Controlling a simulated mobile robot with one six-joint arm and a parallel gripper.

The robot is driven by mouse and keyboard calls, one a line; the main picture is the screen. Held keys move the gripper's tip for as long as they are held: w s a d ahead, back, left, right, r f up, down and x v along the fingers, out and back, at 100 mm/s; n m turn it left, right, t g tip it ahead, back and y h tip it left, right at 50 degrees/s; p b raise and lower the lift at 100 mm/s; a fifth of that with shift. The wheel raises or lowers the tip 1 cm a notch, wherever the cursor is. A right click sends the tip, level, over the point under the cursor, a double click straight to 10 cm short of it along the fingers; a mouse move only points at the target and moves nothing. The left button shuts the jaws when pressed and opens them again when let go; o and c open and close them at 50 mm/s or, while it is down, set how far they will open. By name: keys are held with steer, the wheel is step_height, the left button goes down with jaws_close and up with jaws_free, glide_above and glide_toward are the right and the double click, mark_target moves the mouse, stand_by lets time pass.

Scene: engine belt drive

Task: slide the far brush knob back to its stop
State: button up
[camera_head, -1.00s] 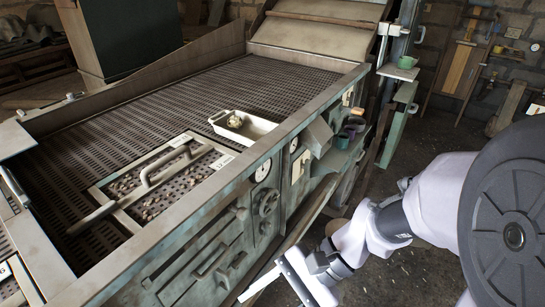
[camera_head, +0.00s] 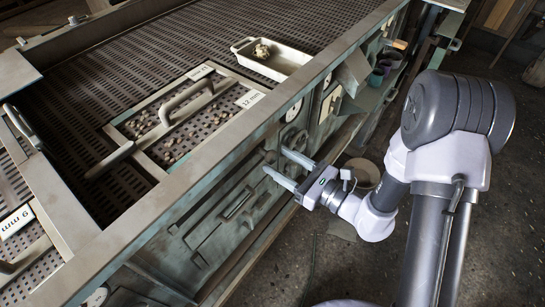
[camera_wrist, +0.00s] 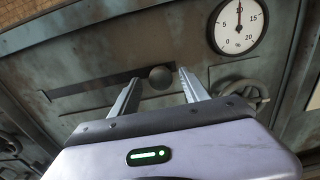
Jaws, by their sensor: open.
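A round grey knob (camera_wrist: 161,77) stands out from the machine's front panel at the right end of a dark horizontal slot (camera_wrist: 95,86). My gripper (camera_wrist: 158,77) is open, and the knob appears between its two fingertips in the wrist view. I cannot tell whether the fingers reach around the knob or stop short of it; no contact shows. The knob is small and dark there and hard to make out.
A round dial gauge (camera_wrist: 239,26) and a handwheel (camera_wrist: 243,92) are to the right of the knob. On top are a cream tray (camera_head: 271,59) and a sieve panel with a handle (camera_head: 185,105). Open floor (camera_head: 345,265) lies in front of the machine.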

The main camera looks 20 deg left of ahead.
mark_target(275, 159)
steer(key=shift+x, duration=1.7)
jaws_close()
